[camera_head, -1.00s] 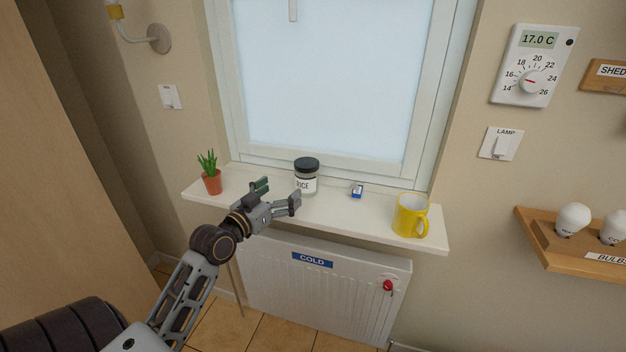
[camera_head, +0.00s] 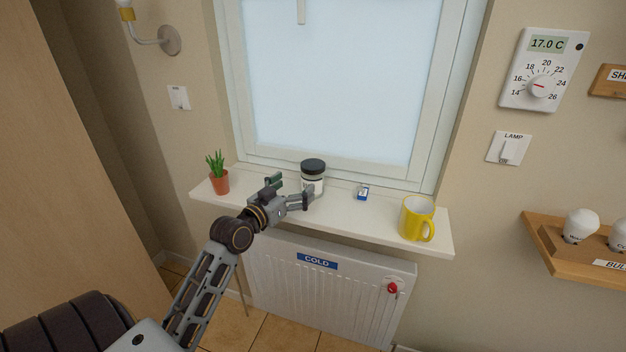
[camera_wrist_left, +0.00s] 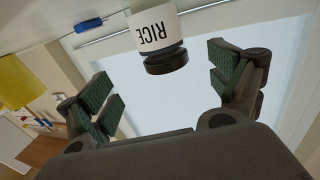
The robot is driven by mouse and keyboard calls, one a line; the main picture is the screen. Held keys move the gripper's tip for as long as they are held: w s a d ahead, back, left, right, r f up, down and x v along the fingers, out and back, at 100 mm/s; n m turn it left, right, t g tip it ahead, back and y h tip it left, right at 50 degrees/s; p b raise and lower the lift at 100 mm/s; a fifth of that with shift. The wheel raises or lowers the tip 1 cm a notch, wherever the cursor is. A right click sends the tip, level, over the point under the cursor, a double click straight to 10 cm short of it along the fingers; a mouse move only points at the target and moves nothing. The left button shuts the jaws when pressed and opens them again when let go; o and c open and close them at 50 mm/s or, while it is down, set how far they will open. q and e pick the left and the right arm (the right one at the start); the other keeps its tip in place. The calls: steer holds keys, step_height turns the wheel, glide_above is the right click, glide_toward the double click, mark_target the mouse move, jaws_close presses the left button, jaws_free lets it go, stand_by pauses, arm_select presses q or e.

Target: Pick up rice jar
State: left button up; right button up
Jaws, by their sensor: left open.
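The rice jar (camera_head: 313,170) stands upright on the windowsill, with a black lid and a white label. In the head view my left gripper (camera_head: 293,189) is just in front of it and hides part of its lower side. In the left wrist view the jar (camera_wrist_left: 155,35) appears upside down, between and beyond the two open fingers (camera_wrist_left: 165,88) with green pads. The fingers look apart from the jar, with nothing held. My right gripper is in neither view.
The windowsill (camera_head: 372,222) also bears a potted plant (camera_head: 219,181) at left, a small blue-and-white item (camera_head: 363,193) right of the jar, and a yellow mug (camera_head: 416,219) farther right. The window (camera_head: 335,80) is behind, and a radiator (camera_head: 330,290) is below.

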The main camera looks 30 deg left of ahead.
mark_target(307, 176)
arm_select(q)
steer(key=shift+w, duration=1.95)
steer(key=shift+w+p, duration=0.3)
steer(key=shift+w, duration=0.35)
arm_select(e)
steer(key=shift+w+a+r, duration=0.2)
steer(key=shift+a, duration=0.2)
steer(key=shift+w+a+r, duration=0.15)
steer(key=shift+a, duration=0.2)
arm_select(q)
steer(key=shift+w+r, duration=0.1)
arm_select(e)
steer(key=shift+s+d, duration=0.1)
